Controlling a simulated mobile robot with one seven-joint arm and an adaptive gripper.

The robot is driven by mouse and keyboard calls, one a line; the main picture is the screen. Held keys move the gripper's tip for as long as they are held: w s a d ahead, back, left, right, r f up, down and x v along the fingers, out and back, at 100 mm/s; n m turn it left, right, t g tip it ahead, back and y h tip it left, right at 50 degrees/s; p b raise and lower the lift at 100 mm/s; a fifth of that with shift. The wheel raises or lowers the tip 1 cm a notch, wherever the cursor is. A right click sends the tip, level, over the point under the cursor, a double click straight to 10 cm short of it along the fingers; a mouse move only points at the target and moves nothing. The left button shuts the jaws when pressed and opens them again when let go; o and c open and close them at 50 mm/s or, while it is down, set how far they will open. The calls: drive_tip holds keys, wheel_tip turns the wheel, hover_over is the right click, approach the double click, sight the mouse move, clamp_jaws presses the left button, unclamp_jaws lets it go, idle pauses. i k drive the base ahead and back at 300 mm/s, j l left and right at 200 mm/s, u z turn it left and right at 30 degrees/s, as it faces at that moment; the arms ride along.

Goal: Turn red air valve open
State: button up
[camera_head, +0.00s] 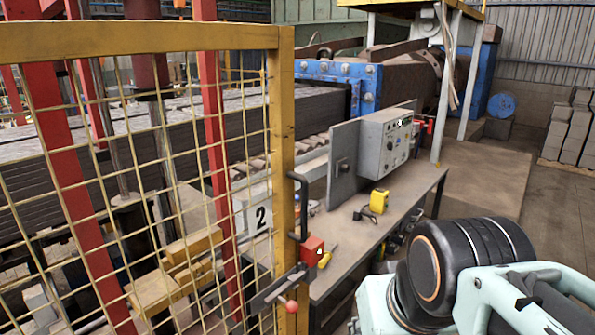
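A small red fitting (424,124), perhaps the air valve, shows at the right side of the grey control box (386,142). It is too small to tell how its handle is turned. My arm (455,268), with dark and pale green links, fills the lower right corner. It is well in front of the control box and apart from it. No gripper fingers show in this view.
A yellow mesh fence (150,45) with a black handle (300,205) stands close at the left. A red block (313,249) is by its latch. A grey workbench (352,235) carries a yellow tool (378,201). Open floor (478,183) lies right of the bench.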

sight(430, 125)
drive_tip(key=i+l+z, duration=0.5)
drive_tip(key=i+z, duration=0.25)
drive_tip(key=i+l+z, duration=0.1)
drive_tip(key=i+z, duration=0.35)
drive_tip(key=i, duration=2.85)
